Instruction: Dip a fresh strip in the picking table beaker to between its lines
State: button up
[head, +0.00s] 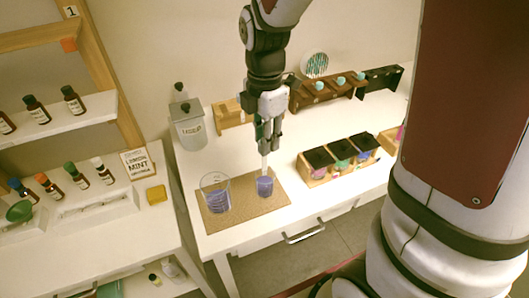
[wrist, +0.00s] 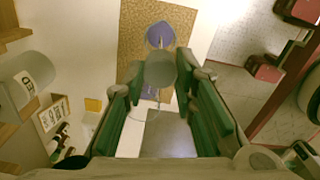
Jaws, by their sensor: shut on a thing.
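My gripper (head: 264,146) is shut on a narrow pale strip (head: 264,163) and points down over the brown mat. The strip hangs upright, its lower end at the mouth of a small vessel of blue-violet liquid (head: 264,187); I cannot tell how deep it goes. In the wrist view the fingers (wrist: 162,82) close around a blurred grey form, with the blue vessel (wrist: 160,34) just beyond. A larger clear glass beaker (head: 216,196) with blue-violet contents stands to the left on the mat. Which vessel carries lines is too small to read.
The mat (head: 232,218) lies on the white table. A grey labelled canister (head: 188,128) stands behind left; a wooden holder with black compartments (head: 318,160) stands right. A bottle rack (head: 325,92) is at the back. The left table holds bottles and a yellow block (head: 156,194).

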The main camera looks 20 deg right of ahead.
jog(key=shift+f+b, duration=0.75)
jog(key=shift+f, duration=1.25)
dwell(1.8)
jog(key=shift+r, duration=0.15)
dwell(0.5)
